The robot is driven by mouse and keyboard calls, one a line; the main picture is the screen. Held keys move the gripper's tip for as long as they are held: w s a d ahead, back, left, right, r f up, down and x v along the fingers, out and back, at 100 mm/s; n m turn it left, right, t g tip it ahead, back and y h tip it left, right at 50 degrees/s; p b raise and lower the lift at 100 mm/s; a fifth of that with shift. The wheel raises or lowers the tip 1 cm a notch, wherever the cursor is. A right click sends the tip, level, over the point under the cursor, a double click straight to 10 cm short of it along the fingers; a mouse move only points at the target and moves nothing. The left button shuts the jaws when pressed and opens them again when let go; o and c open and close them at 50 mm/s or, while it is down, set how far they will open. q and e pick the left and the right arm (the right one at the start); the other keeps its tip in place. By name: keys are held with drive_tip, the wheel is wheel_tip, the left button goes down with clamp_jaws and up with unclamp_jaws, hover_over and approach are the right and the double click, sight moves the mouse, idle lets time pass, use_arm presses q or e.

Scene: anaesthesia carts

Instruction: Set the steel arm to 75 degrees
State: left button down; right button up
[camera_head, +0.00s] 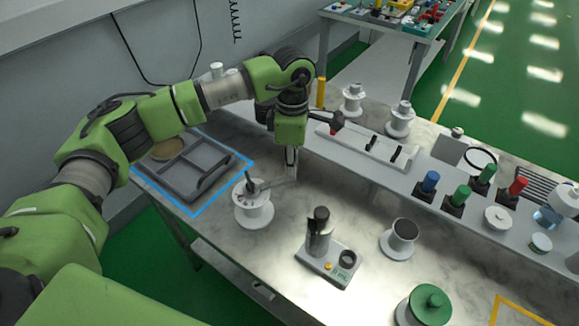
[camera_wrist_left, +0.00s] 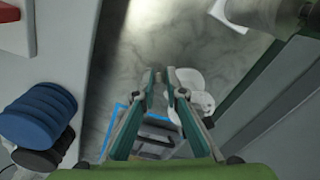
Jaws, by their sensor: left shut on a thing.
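The steel arm (camera_head: 272,184) is a thin grey bar on top of a white round stand (camera_head: 253,212) near the left part of the steel bench. It points right in the head view, toward my left gripper. My left gripper (camera_head: 291,174) reaches down from above, and its fingertips are closed at the arm's outer end. In the left wrist view the fingers (camera_wrist_left: 164,76) come close together around a small piece, and the white stand (camera_wrist_left: 200,103) shows just beyond them. The fingers hide most of the bar there, and any angle scale is too small to read. My right gripper is not in view.
A grey divided tray (camera_head: 190,168) lies inside a blue outline left of the stand. Behind is a raised white ledge (camera_head: 365,150) with handles and coloured knobs.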

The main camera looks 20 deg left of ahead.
use_arm(q)
drive_tip(key=shift+s+f, duration=0.1)
drive_tip(key=shift+f, duration=0.05)
drive_tip(key=c, duration=2.1)
unclamp_jaws()
drive_tip(key=r, duration=1.2)
drive_tip(key=shift+w, duration=0.35)
